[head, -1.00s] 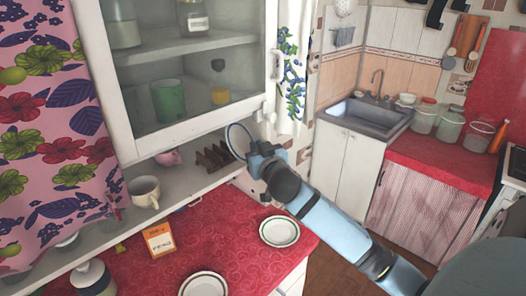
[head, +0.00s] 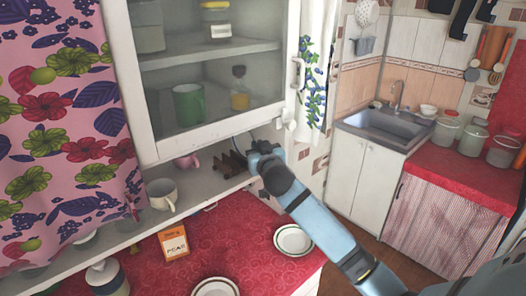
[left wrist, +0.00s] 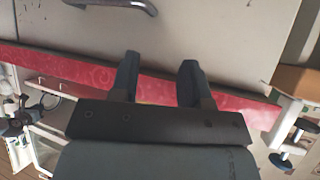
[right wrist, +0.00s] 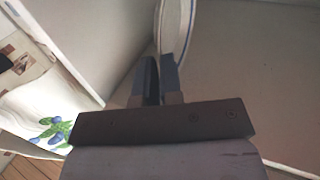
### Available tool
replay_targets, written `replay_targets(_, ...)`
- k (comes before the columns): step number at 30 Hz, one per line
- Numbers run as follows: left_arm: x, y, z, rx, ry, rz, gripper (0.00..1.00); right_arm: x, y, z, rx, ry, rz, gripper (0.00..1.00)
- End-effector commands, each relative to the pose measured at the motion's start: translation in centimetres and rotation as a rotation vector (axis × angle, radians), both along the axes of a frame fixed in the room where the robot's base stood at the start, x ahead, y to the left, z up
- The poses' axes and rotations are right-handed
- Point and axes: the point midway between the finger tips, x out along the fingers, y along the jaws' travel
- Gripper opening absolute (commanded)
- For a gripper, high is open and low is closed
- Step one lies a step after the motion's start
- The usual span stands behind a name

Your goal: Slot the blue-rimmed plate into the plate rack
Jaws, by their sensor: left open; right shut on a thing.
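My right gripper (head: 262,152) is shut on the blue-rimmed plate (right wrist: 173,28), which stands on edge between its fingertips (right wrist: 161,78) in the right wrist view. In the head view only a thin part of the plate shows, beside the gripper under the cabinet. The brown plate rack (head: 232,163) stands on the shelf below the glass cabinet, just left of the gripper. The plate is over or beside the rack; I cannot tell whether it touches the slots. My left gripper (left wrist: 159,78) is open and empty in the left wrist view, and is outside the head view.
The cabinet (head: 150,100) hangs low above the shelf. A cream mug (head: 161,194) and a pink item (head: 187,161) share the shelf. On the red counter (head: 235,235) are an orange box (head: 173,243) and two green-rimmed plates (head: 293,240).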

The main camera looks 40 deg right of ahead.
Motion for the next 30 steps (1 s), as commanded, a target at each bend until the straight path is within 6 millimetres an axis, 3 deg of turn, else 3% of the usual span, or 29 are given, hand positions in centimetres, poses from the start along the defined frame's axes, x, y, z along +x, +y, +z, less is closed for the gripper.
replay_targets(7,0.1,-0.1,-0.2,-0.001,-0.001,-0.001,0.43,1.8,0.1,-0.1,0.001,0.000,0.000,0.00)
replay_targets(15,0.2,-0.2,-0.9,-0.003,-0.001,-0.004,0.43,1.7,0.1,-1.4,0.001,-0.001,0.000,0.00)
replay_targets(30,0.2,-0.3,-0.9,-0.003,-0.001,-0.006,0.43,1.7,0.1,-1.5,0.000,0.000,0.000,0.00)
